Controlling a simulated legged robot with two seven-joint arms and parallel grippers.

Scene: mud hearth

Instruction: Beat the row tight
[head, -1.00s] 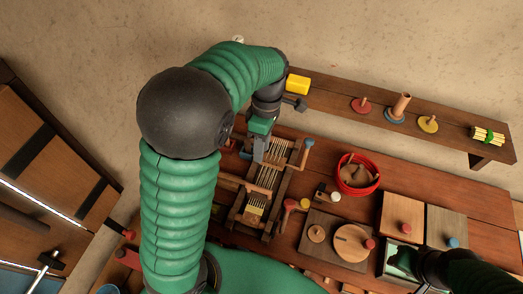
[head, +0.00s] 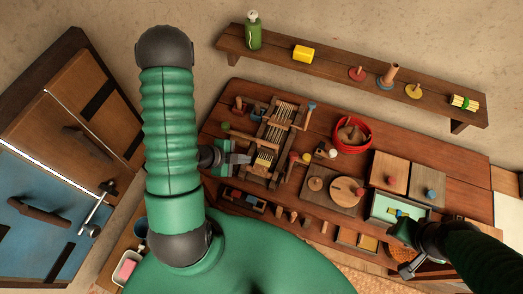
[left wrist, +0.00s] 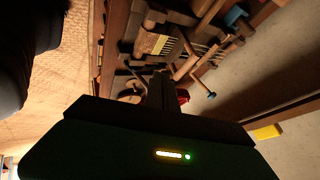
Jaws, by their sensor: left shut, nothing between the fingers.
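A small wooden loom (head: 272,138) stands on the table, with pale threads (head: 283,112) stretched along its frame. A pale striped woven patch (head: 264,159) lies at its near end. A bar ending in a blue knob (head: 312,106) sticks out at the loom's far right. The loom also shows in the left wrist view (left wrist: 185,50). My left gripper (head: 246,158) is shut and empty at the left side of the loom, by the woven patch; I cannot tell if it touches. My right gripper (head: 398,232) is by a teal tray (head: 376,208), partly hidden by its own arm.
Right of the loom are a red bowl (head: 365,134), a board with a round wooden lid (head: 346,189) and lidded boxes (head: 389,171). A wall shelf (head: 330,70) holds a green bottle (head: 253,30) and a yellow block (head: 303,53). A cabinet (head: 60,140) stands left.

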